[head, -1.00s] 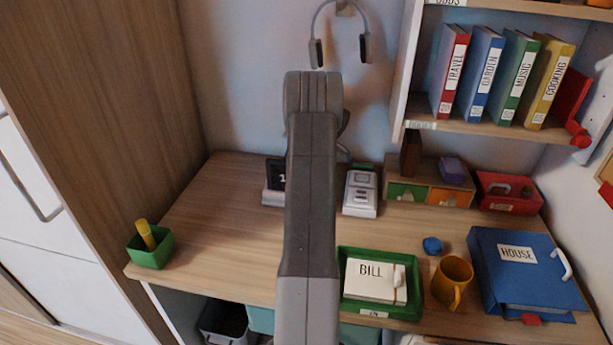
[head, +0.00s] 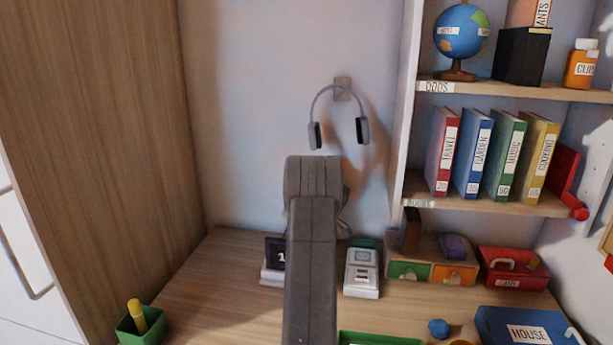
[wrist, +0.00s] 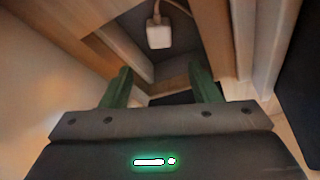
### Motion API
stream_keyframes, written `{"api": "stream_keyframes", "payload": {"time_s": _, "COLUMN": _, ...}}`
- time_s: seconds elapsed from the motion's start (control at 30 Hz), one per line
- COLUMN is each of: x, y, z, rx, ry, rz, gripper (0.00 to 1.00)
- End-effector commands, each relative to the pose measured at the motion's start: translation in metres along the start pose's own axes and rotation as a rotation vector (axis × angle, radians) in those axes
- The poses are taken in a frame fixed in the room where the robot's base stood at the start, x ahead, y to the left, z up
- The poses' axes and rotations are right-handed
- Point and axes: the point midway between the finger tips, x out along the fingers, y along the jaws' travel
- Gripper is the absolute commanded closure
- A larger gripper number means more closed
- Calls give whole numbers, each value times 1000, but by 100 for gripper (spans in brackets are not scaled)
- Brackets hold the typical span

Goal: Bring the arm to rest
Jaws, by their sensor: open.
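My gripper (wrist: 160,90) shows in the wrist view with its two green fingers spread apart and nothing between them. Beyond the fingers are wooden panels and a white plug-like block on a cord (wrist: 158,35). In the head view my arm rises upright in the middle, in front of the desk (head: 215,275); the gripper itself is hidden there.
Headphones (head: 338,120) hang on the wall behind my arm. A shelf (head: 480,200) with several labelled binders stands at right.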

Motion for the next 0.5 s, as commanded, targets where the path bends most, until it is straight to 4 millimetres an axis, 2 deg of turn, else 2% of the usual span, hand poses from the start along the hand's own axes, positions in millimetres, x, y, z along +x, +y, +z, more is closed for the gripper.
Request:
{"api": "stream_keyframes", "payload": {"time_s": 0.03, "x": 12, "y": -1, "z": 0, "rx": 0, "ry": -2, "rz": -3, "gripper": 44}}
{"api": "stream_keyframes", "payload": {"time_s": 0.3, "x": 66, "y": -1, "z": 0, "rx": 0, "ry": -2, "rz": -3, "gripper": 44}}
{"api": "stream_keyframes", "payload": {"time_s": 0.5, "x": 99, "y": 0, "z": 5, "rx": 0, "ry": 0, "rz": 1, "gripper": 44}}
